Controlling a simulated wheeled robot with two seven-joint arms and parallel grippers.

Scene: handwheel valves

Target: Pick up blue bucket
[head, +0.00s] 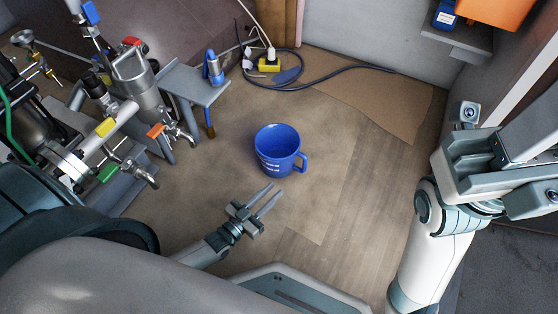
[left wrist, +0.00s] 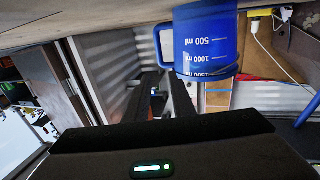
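The blue bucket (head: 278,148) stands upright on the floor in the middle of the head view, its handle to the right. It looks empty. In the left wrist view, which has the floor at the top, the bucket (left wrist: 207,42) shows white volume marks and is cut off by the upper edge. My left gripper (head: 276,190) is open and empty, just below the bucket in the head view, fingers pointing up and right towards it. Its two dark fingers show in the left wrist view (left wrist: 160,82), left of the bucket. My right arm is at the right; its fingers do not show.
Pipes and valves (head: 130,85) with coloured tags crowd the left side. A yellow socket block (head: 269,64) and a dark cable lie behind the bucket. The floor around the bucket is clear.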

